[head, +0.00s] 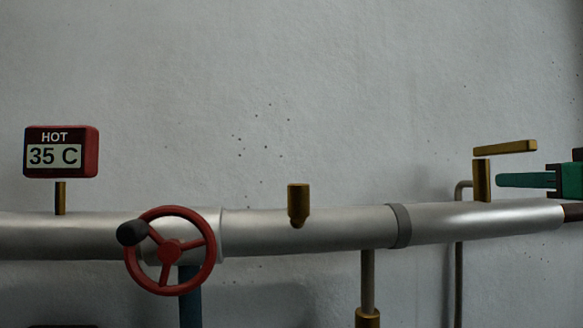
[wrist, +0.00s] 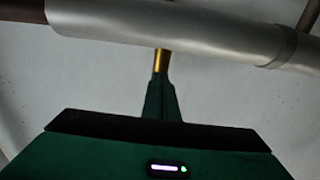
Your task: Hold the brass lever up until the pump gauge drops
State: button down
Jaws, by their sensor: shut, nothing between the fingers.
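The brass lever (head: 505,147) is a flat bar at the right of the head view, tilted slightly up to the right above a short brass post (head: 481,182) on the pipe. My green gripper (head: 499,180) is shut and empty, pointing left just below the bar, with its tips close to the post. In the wrist view my shut fingers (wrist: 160,84) point at a brass piece (wrist: 162,60) beside the pipe. I cannot tell whether they touch it, or whether it is bar or post. I cannot make out a pump gauge.
A silver pipe (head: 310,230) crosses the view below my gripper; it also shows in the wrist view (wrist: 150,27). A red handwheel (head: 169,250) and a red display (head: 61,152) reading HOT 35 C stand at left. A brass stub (head: 298,202) is mid-pipe.

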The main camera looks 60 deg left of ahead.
jog(key=shift+f, duration=0.45)
jog(key=v, duration=1)
dwell(0.3)
dwell(0.4)
